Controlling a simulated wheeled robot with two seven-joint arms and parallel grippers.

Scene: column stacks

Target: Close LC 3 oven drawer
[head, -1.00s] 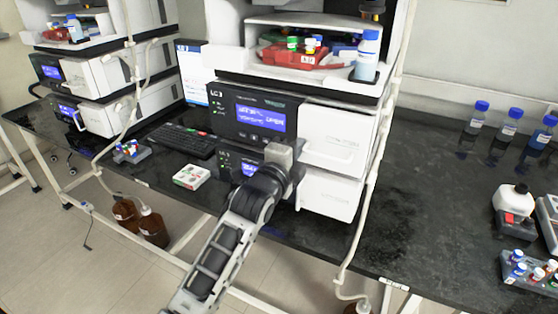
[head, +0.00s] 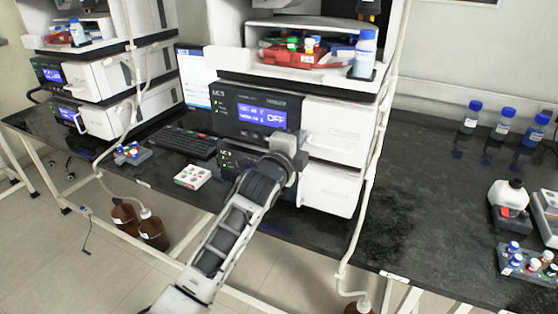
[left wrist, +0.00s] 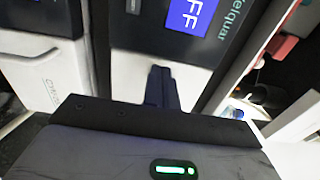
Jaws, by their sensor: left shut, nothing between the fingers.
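The LC 3 stack stands in the middle of the head view. Its upper unit has a black panel with a blue display (head: 262,118) reading OFF, and a white oven drawer (head: 340,118) with a handle (head: 328,146) beside it. The drawer front looks about level with the panel; I cannot tell if a small gap remains. My left gripper (head: 289,142) is in front of the panel's lower right, by the drawer handle. In the left wrist view its shut, empty fingers (left wrist: 161,88) point at the unit below the display (left wrist: 192,14). Contact is unclear. My right gripper is out of view.
A lower white drawer (head: 330,187) sits below. A keyboard (head: 183,142) and a small white box (head: 192,177) lie left on the black bench. A tube hangs along the stack's right side. Blue-capped bottles (head: 503,124) stand far right; the bench between is clear.

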